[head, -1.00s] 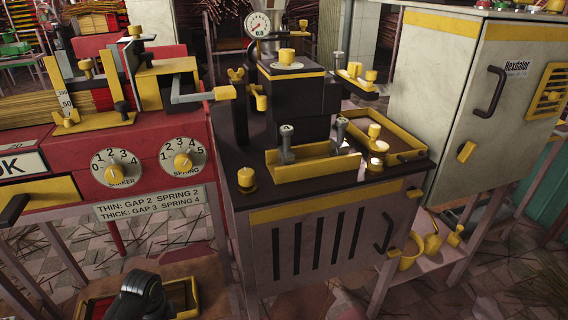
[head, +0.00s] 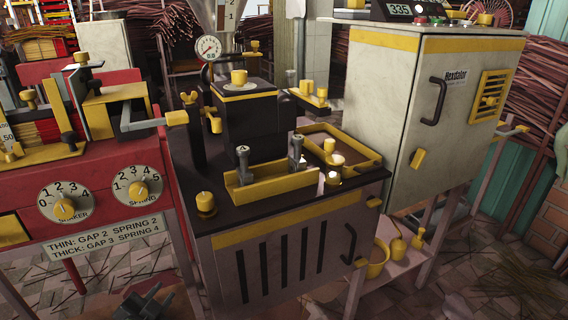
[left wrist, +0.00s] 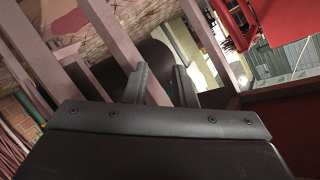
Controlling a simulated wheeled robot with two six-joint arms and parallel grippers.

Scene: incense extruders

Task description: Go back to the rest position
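My left gripper (head: 145,302) shows as a dark shape at the bottom left edge of the head view, low in front of the red machine and the black-topped cabinet. In the left wrist view its two fingers (left wrist: 162,86) stand apart with nothing between them, so it is open and empty. My right gripper is in neither view.
The red machine (head: 110,190) with two dials is at left. The dark-topped cabinet (head: 290,255) holds an extruder block (head: 245,120), a yellow rack (head: 270,188) and a tray (head: 368,160). A pale cabinet (head: 400,80) stands at right. Pink legs (left wrist: 125,40) stand near my left gripper.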

